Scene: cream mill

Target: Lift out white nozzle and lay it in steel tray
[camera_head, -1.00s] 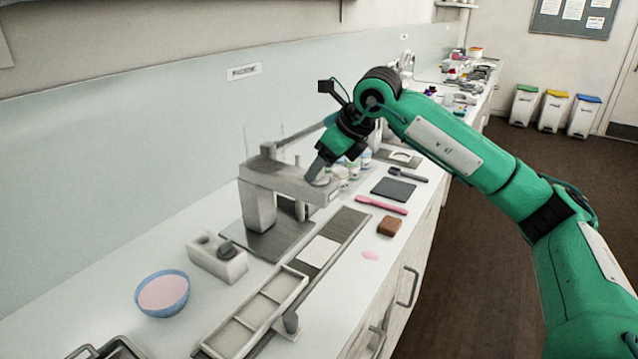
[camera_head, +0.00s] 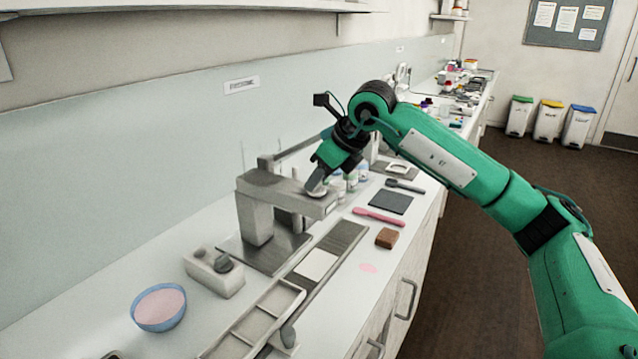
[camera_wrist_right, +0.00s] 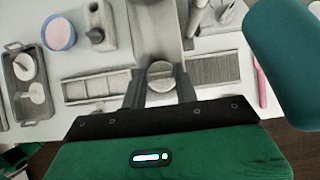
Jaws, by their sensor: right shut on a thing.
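My right gripper (camera_head: 317,187) is at the front end of the grey machine's arm (camera_head: 282,192). In the right wrist view its two fingers (camera_wrist_right: 160,88) are shut on a round, pale piece that looks like the white nozzle (camera_wrist_right: 160,73). The piece is still at the machine's head; I cannot tell whether it is seated or free. The steel tray (camera_wrist_right: 12,88) lies at the far left of the wrist view, with two round pale pieces in it. Only a sliver of it shows at the bottom of the head view. My left gripper is not in view.
A blue bowl of pink cream (camera_head: 159,308) and a grey block with a dark knob (camera_head: 214,273) stand left of the machine. A pale sectioned rack (camera_head: 255,322) lies in front. A pink spatula (camera_head: 379,216), brown block (camera_head: 386,238) and dark mat (camera_head: 389,201) are to the right.

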